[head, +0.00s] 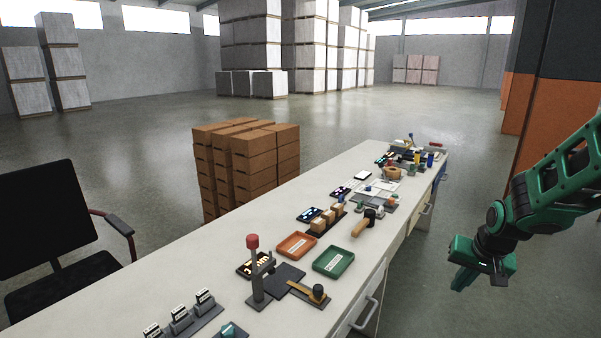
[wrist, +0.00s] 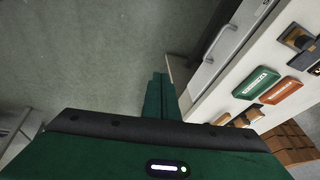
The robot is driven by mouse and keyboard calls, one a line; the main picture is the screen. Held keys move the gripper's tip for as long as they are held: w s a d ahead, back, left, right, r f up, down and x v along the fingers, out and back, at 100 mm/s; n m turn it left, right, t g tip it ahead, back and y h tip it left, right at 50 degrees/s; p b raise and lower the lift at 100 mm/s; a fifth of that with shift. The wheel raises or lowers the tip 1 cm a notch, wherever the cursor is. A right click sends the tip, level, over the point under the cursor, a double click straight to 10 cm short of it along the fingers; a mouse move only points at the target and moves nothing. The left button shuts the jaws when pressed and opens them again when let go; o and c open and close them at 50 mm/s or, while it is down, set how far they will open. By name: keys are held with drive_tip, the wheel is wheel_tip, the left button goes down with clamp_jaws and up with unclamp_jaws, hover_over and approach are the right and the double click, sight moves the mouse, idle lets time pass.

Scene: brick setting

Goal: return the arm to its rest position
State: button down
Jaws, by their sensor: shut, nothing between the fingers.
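My green arm reaches in from the right edge of the head view. My gripper (head: 466,279) hangs over the floor to the right of the long white table (head: 215,250), apart from it and pointing down. In the wrist view my gripper's green fingers (wrist: 160,95) are together with nothing between them. The floor lies below them, and the table's drawer side is just to the right.
The table holds an orange tray (head: 296,245), a green tray (head: 333,259), a lever press (head: 256,275) and several small items. Drawer handles (head: 364,314) stick out on its right side. A black chair (head: 60,235) and stacked brown boxes (head: 245,165) stand left.

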drive_tip(key=s+r+g, duration=0.2)
drive_tip(key=s+r, duration=0.2)
drive_tip(key=s, duration=1)
drive_tip(key=s+r+m+g, duration=0.1)
drive_tip(key=s+r, duration=0.3)
drive_tip(key=s, duration=1.1)
drive_tip(key=shift+d+r+g, duration=0.15)
drive_tip(key=shift+d+g, duration=0.15)
drive_tip(key=shift+g, duration=0.3)
